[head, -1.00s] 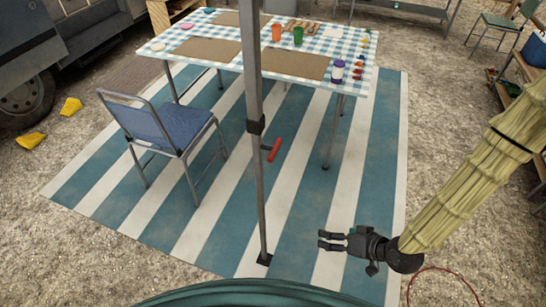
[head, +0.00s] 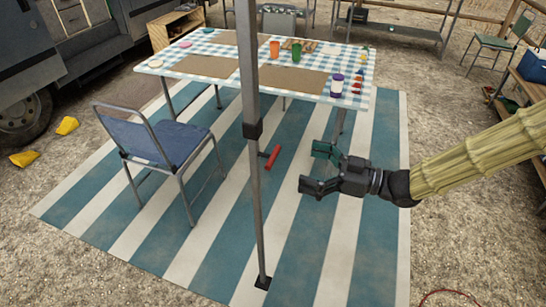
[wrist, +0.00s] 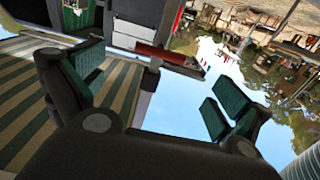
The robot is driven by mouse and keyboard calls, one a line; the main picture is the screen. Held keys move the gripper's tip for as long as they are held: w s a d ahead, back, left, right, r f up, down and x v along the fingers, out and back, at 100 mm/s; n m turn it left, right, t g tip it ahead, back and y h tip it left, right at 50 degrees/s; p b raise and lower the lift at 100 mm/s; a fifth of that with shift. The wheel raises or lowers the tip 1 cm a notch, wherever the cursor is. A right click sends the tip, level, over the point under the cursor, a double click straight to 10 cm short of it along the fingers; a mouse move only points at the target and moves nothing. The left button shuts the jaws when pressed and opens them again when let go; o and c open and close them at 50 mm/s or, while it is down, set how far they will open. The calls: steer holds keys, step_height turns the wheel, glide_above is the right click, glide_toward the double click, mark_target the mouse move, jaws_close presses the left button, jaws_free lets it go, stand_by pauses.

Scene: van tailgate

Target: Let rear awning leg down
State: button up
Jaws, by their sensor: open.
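The awning leg (head: 251,90) is a grey upright post in the middle of the head view, its foot (head: 262,283) on the striped mat. A dark clamp collar (head: 252,131) sits partway up the leg, and a red handle (head: 273,157) sticks out from it to the right. My gripper (head: 318,168) is open and empty to the right of the red handle, its fingers pointing left towards it, apart from it. In the wrist view the red handle (wrist: 160,56) shows ahead between the open fingers (wrist: 140,85), near the top.
A blue folding chair (head: 165,145) stands left of the leg. A table with a checked cloth (head: 205,48) and several items stands behind. The striped mat (head: 215,235) is clear around the foot. Yellow wheel chocks (head: 67,126) lie by the van wheel at left.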

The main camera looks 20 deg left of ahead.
mark_target(273, 155)
steer(key=a+p, duration=0.1)
steer(key=a, duration=0.8)
steer(key=shift+w, duration=0.15)
steer(key=c, duration=1.4)
step_height(273, 155, down, 12)
steer(key=b, duration=0.6)
steer(key=o, duration=1.4)
